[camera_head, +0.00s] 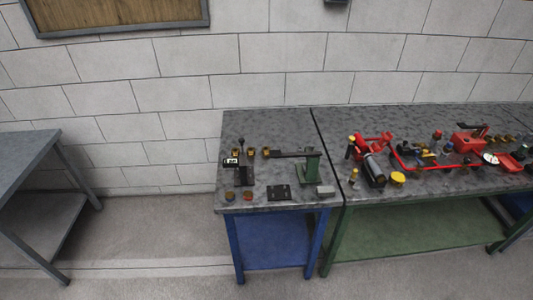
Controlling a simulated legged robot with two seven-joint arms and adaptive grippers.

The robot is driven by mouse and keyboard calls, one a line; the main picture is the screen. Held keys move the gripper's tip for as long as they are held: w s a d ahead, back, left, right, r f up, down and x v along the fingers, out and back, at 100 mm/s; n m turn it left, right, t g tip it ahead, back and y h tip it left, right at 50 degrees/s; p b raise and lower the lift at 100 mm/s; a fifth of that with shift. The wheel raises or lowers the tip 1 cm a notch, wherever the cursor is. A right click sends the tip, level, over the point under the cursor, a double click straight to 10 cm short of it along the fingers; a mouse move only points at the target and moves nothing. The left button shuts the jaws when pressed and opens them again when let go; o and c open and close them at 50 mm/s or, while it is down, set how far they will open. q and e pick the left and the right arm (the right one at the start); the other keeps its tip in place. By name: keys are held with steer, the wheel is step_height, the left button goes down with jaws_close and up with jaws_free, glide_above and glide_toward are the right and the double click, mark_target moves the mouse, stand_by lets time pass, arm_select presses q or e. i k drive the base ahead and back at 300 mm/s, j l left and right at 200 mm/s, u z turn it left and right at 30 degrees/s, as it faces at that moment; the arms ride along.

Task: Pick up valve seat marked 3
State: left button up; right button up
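Several small brass-coloured parts stand in a row at the back of the left grey-topped table (290,130): a left one (235,151), a middle one (250,152) and a right one (266,152). They may be valve seats, but they are too small for me to read any number, so I cannot tell which is marked 3. A small white label (231,161) shows beside a dark upright device (242,172). Neither of my grippers is in view.
A green stand with a dark arm (310,168), a black plate (279,192) and a grey block (325,191) share that table. Red pump parts (375,142) crowd the table to the right. Another table (28,150) stands left, with free floor (150,245) between.

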mark_target(251, 151)
steer(key=i+j+z, duration=0.15)
steer(key=z, duration=0.3)
steer(key=j+z, duration=0.4)
steer(key=i+j+z, duration=0.1)
steer(key=z, duration=0.35)
steer(key=j+z, duration=0.4)
